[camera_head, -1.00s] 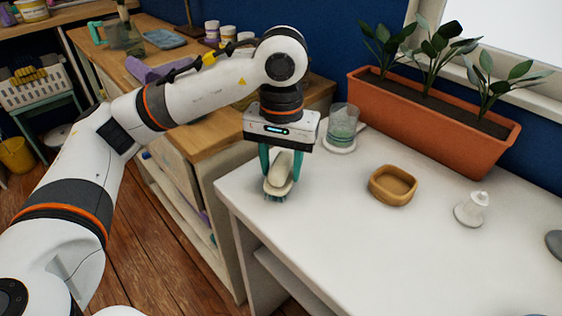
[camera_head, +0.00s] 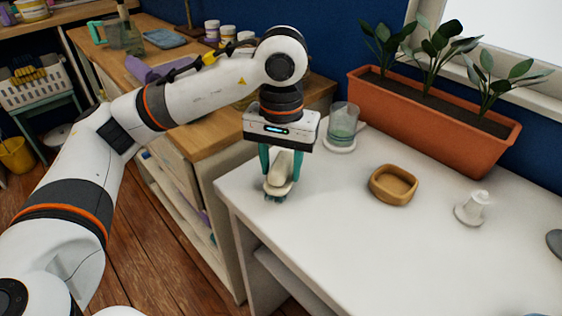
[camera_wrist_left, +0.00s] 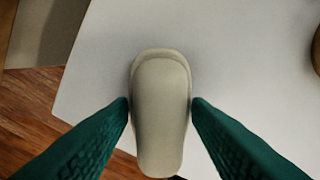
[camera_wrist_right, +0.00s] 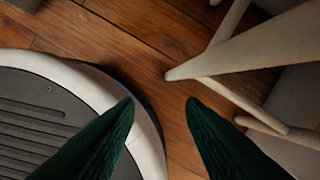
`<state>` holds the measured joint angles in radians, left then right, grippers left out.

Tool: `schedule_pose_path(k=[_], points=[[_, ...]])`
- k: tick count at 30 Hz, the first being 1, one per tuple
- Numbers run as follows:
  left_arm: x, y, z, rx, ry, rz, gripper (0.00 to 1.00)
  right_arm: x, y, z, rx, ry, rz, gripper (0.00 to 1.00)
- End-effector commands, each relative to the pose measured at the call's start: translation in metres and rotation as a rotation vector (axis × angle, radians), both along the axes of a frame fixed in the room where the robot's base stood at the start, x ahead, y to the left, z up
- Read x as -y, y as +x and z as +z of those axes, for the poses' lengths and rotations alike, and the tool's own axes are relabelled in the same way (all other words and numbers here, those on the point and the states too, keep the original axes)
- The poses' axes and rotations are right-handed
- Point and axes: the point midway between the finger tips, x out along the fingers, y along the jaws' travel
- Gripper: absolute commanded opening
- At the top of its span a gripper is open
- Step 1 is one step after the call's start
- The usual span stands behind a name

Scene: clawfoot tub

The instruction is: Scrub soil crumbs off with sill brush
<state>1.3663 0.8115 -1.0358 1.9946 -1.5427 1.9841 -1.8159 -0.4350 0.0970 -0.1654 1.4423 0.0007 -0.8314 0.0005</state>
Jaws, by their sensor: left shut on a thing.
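The sill brush (camera_head: 282,173) has a pale cream body and dark teal bristles. My left gripper (camera_head: 281,172) is shut on its sides, over the near left corner of the white counter (camera_head: 400,250). The bristles are at the counter top; I cannot tell whether they press on it. In the left wrist view the brush (camera_wrist_left: 160,110) sits between the two green fingers, bristles hidden beneath. No soil crumbs can be made out on the counter. My right gripper (camera_wrist_right: 160,105) is open and empty above the wooden floor in the right wrist view.
A glass (camera_head: 343,122) on a coaster stands behind the brush. A tan dish (camera_head: 393,185) and a white holder (camera_head: 472,208) stand to the right. A terracotta planter (camera_head: 430,120) lines the back. The front middle of the counter is clear.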

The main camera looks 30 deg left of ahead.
Motion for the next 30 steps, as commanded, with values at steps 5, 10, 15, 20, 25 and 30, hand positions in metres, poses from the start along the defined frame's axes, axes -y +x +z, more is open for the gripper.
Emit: schedule_pose_path(k=[5,10,15,20,25,30], points=[[0.0,0.0,0.0,0.0,0.0,0.0,0.12,0.001,0.002,0.002,0.005,-0.001,0.001,0.36],[0.0,0.0,0.0,0.0,0.0,0.0,0.12,0.001,0.002,0.003,0.003,-0.002,0.001,0.36],[0.008,-0.003,-0.001,0.0,0.0,-0.005,0.12,0.001,0.002,0.002,0.003,-0.003,0.001,0.36],[0.022,-0.008,-0.001,0.0,0.0,-0.004,0.12,0.001,0.002,0.004,-0.001,-0.002,0.0,0.36],[0.035,-0.013,-0.001,-0.001,0.0,-0.004,0.12,0.0,0.002,0.006,0.0,-0.002,0.0,0.36],[0.041,-0.016,-0.001,-0.002,0.001,-0.003,0.12,0.0,0.003,0.008,0.001,-0.002,-0.001,0.36]])
